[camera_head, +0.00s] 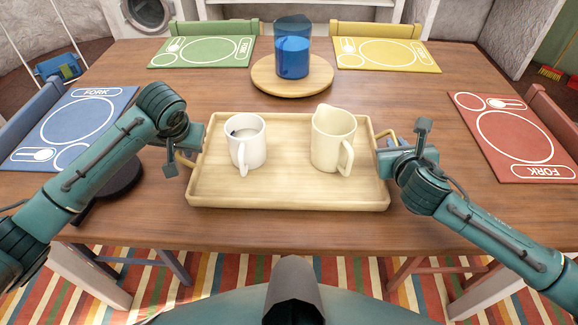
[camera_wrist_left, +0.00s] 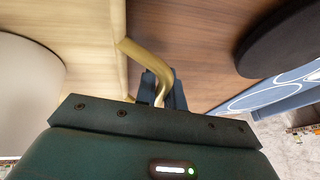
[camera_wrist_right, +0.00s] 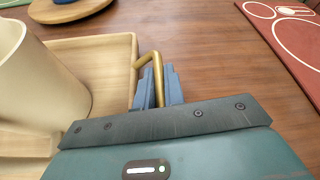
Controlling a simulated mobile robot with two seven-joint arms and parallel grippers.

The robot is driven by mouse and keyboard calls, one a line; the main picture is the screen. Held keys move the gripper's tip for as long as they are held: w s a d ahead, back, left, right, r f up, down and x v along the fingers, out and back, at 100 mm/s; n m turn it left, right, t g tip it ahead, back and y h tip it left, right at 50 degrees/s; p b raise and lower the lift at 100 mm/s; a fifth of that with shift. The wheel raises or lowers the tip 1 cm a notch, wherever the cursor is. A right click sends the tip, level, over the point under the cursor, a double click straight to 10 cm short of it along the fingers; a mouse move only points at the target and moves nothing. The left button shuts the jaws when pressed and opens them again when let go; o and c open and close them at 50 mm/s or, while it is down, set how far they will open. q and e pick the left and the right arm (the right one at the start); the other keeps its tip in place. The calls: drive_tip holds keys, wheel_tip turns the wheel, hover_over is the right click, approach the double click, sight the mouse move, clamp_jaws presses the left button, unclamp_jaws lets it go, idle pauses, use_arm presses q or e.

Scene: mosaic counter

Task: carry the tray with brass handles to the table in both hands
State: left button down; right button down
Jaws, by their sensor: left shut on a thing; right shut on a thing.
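The pale wooden tray (camera_head: 290,192) is level over the near middle of the wooden table (camera_head: 430,215). I cannot tell whether it touches the tabletop. A white mug (camera_head: 247,150) with a drink stands upright on its left. A cream pitcher (camera_head: 331,140) stands upright on its right. My left gripper (camera_head: 186,150) is shut on the left brass handle, which shows in the left wrist view (camera_wrist_left: 150,53). My right gripper (camera_head: 386,146) is shut on the right brass handle, which shows between its fingers in the right wrist view (camera_wrist_right: 149,61).
A blue jug (camera_head: 292,55) stands on a round wooden board (camera_head: 268,82) behind the tray. A dark round object (camera_head: 122,181) lies left, partly behind my left arm. Blue (camera_head: 70,130), green (camera_head: 207,51), yellow (camera_head: 388,54) and red (camera_head: 515,140) placemats line the edges.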

use_arm(q)
drive_tip(key=shift+f, duration=0.35)
use_arm(e)
drive_tip(key=shift+f, duration=0.35)
use_arm(q)
drive_tip(key=c, duration=1.5)
unclamp_jaws()
use_arm(e)
drive_tip(key=c, duration=1.5)
unclamp_jaws()
use_arm(q)
drive_tip(key=shift+r, duration=0.2)
drive_tip(key=v, duration=1.1)
drive_tip(key=shift+s+d+r, duration=0.1)
drive_tip(key=shift+s+r, duration=0.05)
drive_tip(key=shift+r, duration=0.1)
use_arm(e)
drive_tip(key=v, duration=1.2)
use_arm(q)
drive_tip(key=shift+s, duration=0.1)
use_arm(e)
drive_tip(key=shift+s, duration=0.1)
